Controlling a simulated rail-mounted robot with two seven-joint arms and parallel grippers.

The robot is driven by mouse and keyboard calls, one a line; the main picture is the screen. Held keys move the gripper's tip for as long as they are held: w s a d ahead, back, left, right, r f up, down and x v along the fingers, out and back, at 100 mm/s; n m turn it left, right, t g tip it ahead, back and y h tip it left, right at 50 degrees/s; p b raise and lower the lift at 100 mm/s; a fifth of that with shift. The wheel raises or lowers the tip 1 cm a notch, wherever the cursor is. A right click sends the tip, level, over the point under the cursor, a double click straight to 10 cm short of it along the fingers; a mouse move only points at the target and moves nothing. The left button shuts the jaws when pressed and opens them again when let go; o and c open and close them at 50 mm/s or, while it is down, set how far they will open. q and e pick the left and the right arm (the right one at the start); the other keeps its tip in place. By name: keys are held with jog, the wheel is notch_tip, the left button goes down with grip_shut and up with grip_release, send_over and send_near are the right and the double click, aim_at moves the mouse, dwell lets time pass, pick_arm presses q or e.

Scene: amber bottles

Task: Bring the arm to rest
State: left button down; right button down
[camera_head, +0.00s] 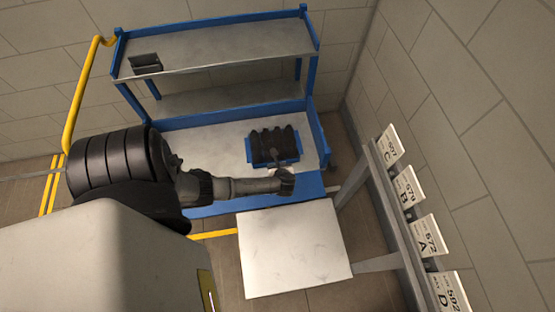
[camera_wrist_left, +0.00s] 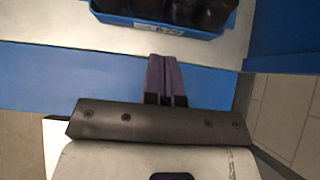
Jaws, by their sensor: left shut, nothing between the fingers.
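My left arm reaches in from the left in the head view, and its gripper (camera_head: 281,173) is over the front of the blue workbench, just short of the blue crate. In the left wrist view the two purple fingers of the left gripper (camera_wrist_left: 164,78) are together with nothing between them. The blue crate (camera_wrist_left: 150,25) holds several dark bottles (camera_wrist_left: 190,12) and lies just beyond the fingertips in that view, apart from them. The crate (camera_head: 288,162) and the bottles (camera_head: 272,143) also show in the head view. My right gripper is in neither view.
The blue workbench (camera_head: 215,207) has a grey upper shelf (camera_head: 220,45) with a small dark holder (camera_head: 146,63) on it. A white tabletop (camera_head: 295,250) stands in front. A rail with lettered signs (camera_head: 390,145) runs along the right wall. A yellow rail (camera_head: 82,100) is at left.

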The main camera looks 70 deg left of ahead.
pick_arm(q)
jog(key=shift+p+v, duration=0.45)
jog(key=shift+v, duration=1.7)
jog(key=shift+d, duration=0.1)
